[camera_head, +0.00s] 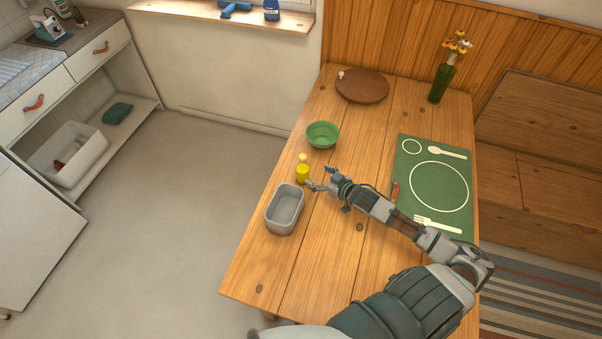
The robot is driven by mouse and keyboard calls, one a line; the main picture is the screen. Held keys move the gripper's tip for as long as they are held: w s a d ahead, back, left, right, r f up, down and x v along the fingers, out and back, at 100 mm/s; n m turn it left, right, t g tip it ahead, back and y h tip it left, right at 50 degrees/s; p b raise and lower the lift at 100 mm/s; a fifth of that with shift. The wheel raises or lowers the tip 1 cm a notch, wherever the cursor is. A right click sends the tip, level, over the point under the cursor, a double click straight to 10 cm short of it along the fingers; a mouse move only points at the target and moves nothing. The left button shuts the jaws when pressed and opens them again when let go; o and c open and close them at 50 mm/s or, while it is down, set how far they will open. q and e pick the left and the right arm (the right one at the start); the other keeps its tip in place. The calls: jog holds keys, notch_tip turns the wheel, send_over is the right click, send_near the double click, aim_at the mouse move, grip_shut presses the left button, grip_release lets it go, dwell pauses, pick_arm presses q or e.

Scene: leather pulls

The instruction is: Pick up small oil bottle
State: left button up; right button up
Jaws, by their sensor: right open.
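A small oil bottle (302,174) with yellow contents and a pale top stands upright on the wooden table (290,266), near its left edge. My right gripper (318,178) is open just to the right of the bottle, with its fingers pointing towards it. One fingertip is very close to the bottle; I cannot tell whether it touches. My left gripper is not in view.
A grey tub (285,211) stands just below the bottle and a green bowl (322,134) just above it. The table's front left is clear.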

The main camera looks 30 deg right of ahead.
aim_at(308, 171)
jog(key=w, duration=0.1)
jog(key=w+f, duration=0.1)
jog(key=w, duration=0.1)
jog(key=shift+d+f, duration=0.15)
jog(key=shift+f, duration=0.2)
jog(key=w, duration=0.1)
jog(key=w+a+f, duration=0.1)
jog(key=w+a+b, duration=0.1)
jog(key=w, duration=0.1)
jog(key=shift+w+a+f, duration=0.1)
jog(key=shift+f, duration=0.3)
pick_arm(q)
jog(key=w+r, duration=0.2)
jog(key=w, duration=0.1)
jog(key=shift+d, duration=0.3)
pick_arm(e)
jog(key=shift+d, duration=0.35)
jog(key=c, duration=1.5)
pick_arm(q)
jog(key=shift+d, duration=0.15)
pick_arm(e)
jog(key=shift+a, duration=0.1)
